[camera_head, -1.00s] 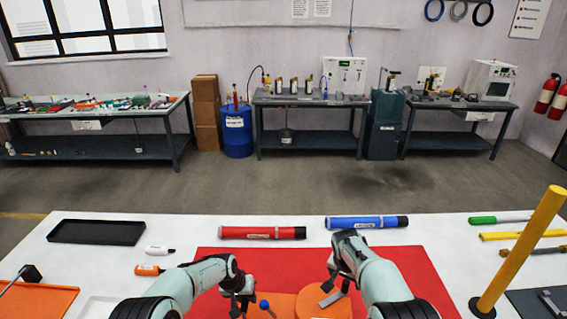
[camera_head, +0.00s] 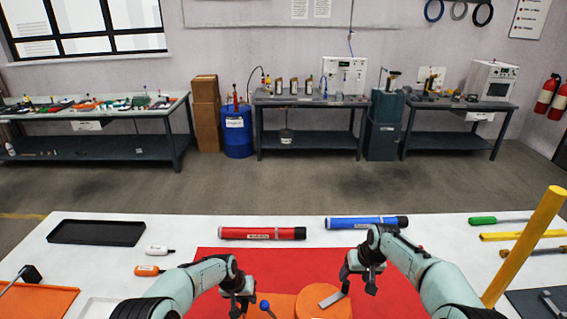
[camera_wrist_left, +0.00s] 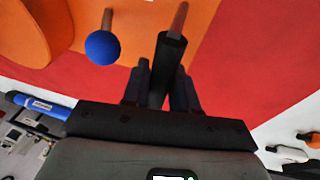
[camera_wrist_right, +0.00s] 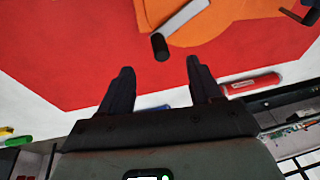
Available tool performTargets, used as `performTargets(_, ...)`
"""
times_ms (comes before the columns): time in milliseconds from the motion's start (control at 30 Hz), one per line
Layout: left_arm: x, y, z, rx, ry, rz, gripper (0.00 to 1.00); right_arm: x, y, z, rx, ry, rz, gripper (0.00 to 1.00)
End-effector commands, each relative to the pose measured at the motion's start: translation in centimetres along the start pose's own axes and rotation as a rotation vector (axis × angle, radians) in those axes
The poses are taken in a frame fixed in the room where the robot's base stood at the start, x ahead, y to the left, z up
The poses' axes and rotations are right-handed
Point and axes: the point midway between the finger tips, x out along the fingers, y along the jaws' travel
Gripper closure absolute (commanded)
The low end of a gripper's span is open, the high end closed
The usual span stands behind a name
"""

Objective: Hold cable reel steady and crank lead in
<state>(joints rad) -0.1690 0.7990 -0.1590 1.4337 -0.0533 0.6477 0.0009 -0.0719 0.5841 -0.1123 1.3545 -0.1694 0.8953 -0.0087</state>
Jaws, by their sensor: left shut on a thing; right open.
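The orange reel (camera_head: 320,305) sits at the front of the red mat, cut off by the lower picture edge. A grey crank arm (camera_head: 333,298) lies across its top; in the right wrist view the crank ends in a black knob (camera_wrist_right: 160,46). My right gripper (camera_head: 360,283) is open and empty beside the crank, with the knob ahead of and between its spread fingers, apart from them. My left gripper (camera_head: 239,303) is shut on a black handle (camera_wrist_left: 172,45) with a reddish-brown rod. A blue ball knob (camera_wrist_left: 103,47) stands beside this handle on the orange base (camera_wrist_left: 145,15).
Red (camera_head: 262,233) and blue (camera_head: 366,222) tubes lie behind the mat. A yellow post (camera_head: 525,245) rises at the right. A black tray (camera_head: 97,232) and an orange tray (camera_head: 38,301) lie at the left. The red mat (camera_head: 290,262) is clear between the arms.

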Motion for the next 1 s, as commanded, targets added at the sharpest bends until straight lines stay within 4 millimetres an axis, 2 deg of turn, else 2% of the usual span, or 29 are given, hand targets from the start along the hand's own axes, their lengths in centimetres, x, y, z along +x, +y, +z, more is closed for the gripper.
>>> performTargets(100,0.1,0.1,0.1,0.001,-0.003,0.001,1.0,-0.4,0.2,-0.1,-0.051,0.008,-0.021,0.36)
performTargets(233,0.1,0.1,0.1,0.001,-0.003,0.001,1.0,0.3,0.1,-0.1,-0.064,0.008,-0.026,0.36)
performTargets(700,0.1,0.1,0.1,0.0,-0.002,0.001,1.0,6.9,0.0,-0.1,-0.062,0.007,-0.024,0.36)
performTargets(1000,0.1,0.0,0.1,0.0,-0.002,0.001,1.0,9.2,0.0,-0.2,-0.061,0.009,-0.024,0.36)
